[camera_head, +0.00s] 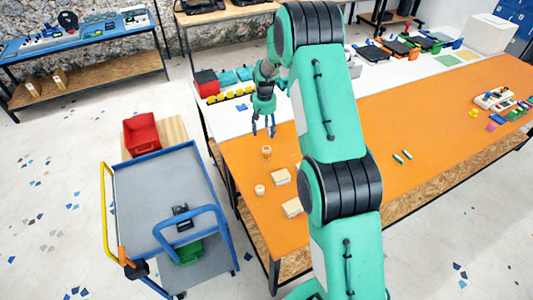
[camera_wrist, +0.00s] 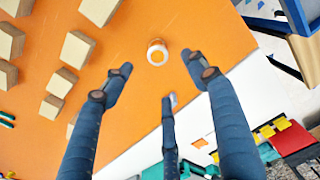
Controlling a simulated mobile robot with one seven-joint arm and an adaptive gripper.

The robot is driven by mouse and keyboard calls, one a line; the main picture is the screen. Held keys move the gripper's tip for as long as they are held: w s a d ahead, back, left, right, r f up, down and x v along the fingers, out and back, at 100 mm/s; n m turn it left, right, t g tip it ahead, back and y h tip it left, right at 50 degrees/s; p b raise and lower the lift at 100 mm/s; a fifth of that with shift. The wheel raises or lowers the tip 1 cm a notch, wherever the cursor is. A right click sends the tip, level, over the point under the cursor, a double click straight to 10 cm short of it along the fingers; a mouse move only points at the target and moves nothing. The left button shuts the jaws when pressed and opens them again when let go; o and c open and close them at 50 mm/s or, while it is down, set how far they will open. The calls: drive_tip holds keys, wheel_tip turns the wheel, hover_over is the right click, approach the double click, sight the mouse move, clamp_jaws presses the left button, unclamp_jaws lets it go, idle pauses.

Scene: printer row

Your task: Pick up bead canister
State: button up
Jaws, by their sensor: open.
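The bead canister (camera_head: 266,153) looks like a small round orange and white container. It stands on the orange part of the long table, near its left edge. In the wrist view the canister (camera_wrist: 157,52) shows from above with a white rim, just beyond my fingertips. My gripper (camera_head: 264,132) is open and empty, pointing down above the table close to the canister. In the wrist view the fingers of my gripper (camera_wrist: 157,78) are spread, with nothing between them, and do not appear to touch the canister.
A red bin (camera_head: 206,84) and yellow pieces (camera_head: 231,94) lie behind on the white section. A blue-framed cart (camera_head: 165,190) stands left.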

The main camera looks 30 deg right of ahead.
sight(267, 148)
drive_tip(key=f, duration=0.2)
drive_tip(key=d+f, duration=0.1)
drive_tip(key=shift+w, duration=0.3)
drive_tip(key=shift+f, duration=0.1)
drive_tip(key=shift+f, duration=4.25)
drive_tip(key=shift+s+d+f, duration=0.1)
drive_tip(key=shift+f, duration=2.5)
drive_tip(key=c, duration=1.3)
